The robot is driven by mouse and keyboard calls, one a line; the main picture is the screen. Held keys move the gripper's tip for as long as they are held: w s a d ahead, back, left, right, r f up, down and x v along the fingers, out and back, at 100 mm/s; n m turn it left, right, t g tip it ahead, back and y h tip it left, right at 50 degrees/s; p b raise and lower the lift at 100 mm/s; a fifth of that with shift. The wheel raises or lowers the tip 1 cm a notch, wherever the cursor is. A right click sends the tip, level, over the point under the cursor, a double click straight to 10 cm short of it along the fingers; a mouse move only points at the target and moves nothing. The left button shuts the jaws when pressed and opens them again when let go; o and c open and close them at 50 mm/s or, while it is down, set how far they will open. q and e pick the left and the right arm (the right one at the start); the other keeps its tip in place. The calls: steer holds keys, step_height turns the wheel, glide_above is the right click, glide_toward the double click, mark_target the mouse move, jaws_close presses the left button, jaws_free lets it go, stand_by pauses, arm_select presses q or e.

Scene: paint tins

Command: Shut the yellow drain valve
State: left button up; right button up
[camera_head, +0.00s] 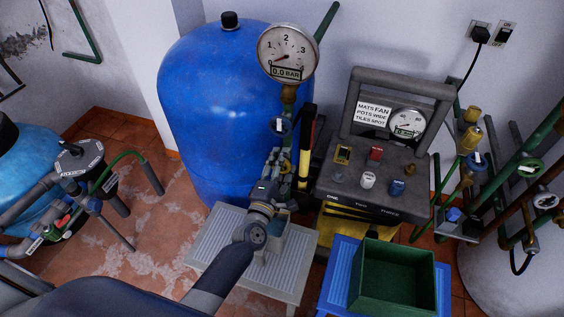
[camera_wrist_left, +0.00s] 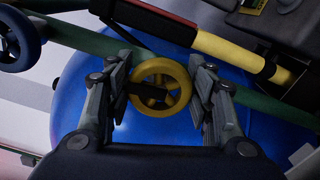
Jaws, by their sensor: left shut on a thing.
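The yellow drain valve (camera_wrist_left: 180,73) is a small round handwheel with spokes, in the middle of the left wrist view. My left gripper (camera_wrist_left: 160,88) has one finger on each side of the wheel and is shut on it. In the head view my left gripper (camera_head: 275,162) reaches up to the pipe in front of the large blue tank. The yellow wheel is mostly hidden there by the gripper. How far the wheel is turned cannot be told. My right gripper is in neither view.
A blue handwheel (camera_head: 280,127) and a pressure gauge (camera_head: 287,53) reading 0.0 bar sit above on the same pipe. The large blue tank (camera_head: 215,95) is behind. A yellow-and-red bar (camera_head: 304,158) stands close right, beside a grey control box (camera_head: 335,187). A green bin (camera_head: 393,277) is front right.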

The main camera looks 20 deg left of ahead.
arm_select(q)
steer(key=shift+r+m, duration=0.15)
steer(key=shift+m, duration=0.45)
steer(key=o, duration=1.1)
steer(key=shift+w, duration=0.1)
steer(key=shift+f, duration=0.25)
